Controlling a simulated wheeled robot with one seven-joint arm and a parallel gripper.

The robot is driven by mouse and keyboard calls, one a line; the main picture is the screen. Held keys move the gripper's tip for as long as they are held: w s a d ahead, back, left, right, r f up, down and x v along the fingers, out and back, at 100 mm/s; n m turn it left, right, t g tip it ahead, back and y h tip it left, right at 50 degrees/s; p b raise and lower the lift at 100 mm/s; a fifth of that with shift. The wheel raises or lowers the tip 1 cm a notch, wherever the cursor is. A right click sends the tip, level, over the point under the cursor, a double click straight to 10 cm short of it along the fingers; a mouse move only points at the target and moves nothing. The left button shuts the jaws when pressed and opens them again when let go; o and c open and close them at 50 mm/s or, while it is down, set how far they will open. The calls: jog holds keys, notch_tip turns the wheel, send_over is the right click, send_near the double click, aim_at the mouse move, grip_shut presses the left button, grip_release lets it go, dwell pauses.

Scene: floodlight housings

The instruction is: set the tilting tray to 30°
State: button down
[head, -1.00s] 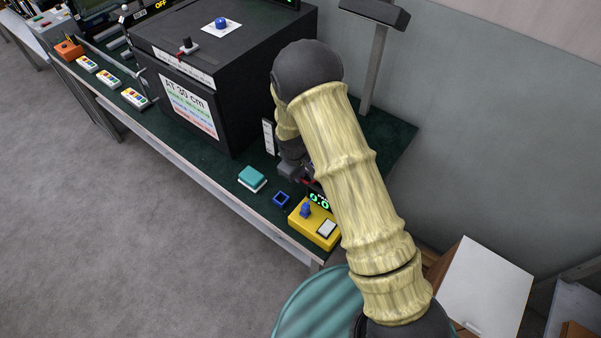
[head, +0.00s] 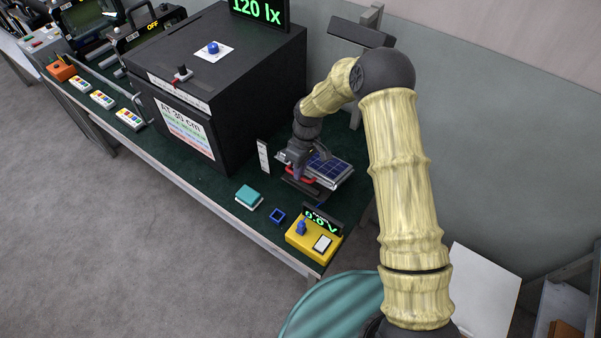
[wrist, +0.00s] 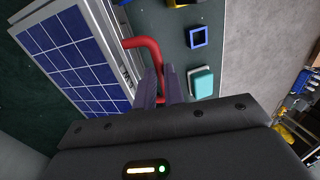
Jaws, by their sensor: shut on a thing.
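The tilting tray carries a blue solar panel (head: 328,168) in a light frame and stands near the right end of the bench. It looks close to flat in the head view; I cannot read its angle. The panel (wrist: 70,50) fills the upper left of the wrist view. A red bent handle (wrist: 146,43) sticks out from its edge. My gripper (wrist: 162,88) is shut on this handle, its dark fingers on either side of it. In the head view my gripper (head: 296,170) is at the tray's left side and partly hides it.
A white upright plate with marks (head: 263,157) stands just left of the tray. A teal block (head: 249,196), a blue square ring (head: 277,216) and a yellow meter box (head: 314,241) lie in front. The large black box (head: 225,85) stands left. A lamp post rises behind.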

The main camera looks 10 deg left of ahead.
jog(key=shift+w+d+r, duration=0.35)
jog(key=shift+w+r, duration=0.2)
jog(key=shift+r, duration=0.15)
jog(key=c, duration=1.5)
grip_release()
jog(key=shift+w+f, duration=0.1)
jog(key=shift+w, duration=0.05)
jog(key=shift+r, duration=0.2)
jog(key=b+v, duration=0.2)
jog(key=v, duration=1.5)
jog(key=shift+b, duration=0.35)
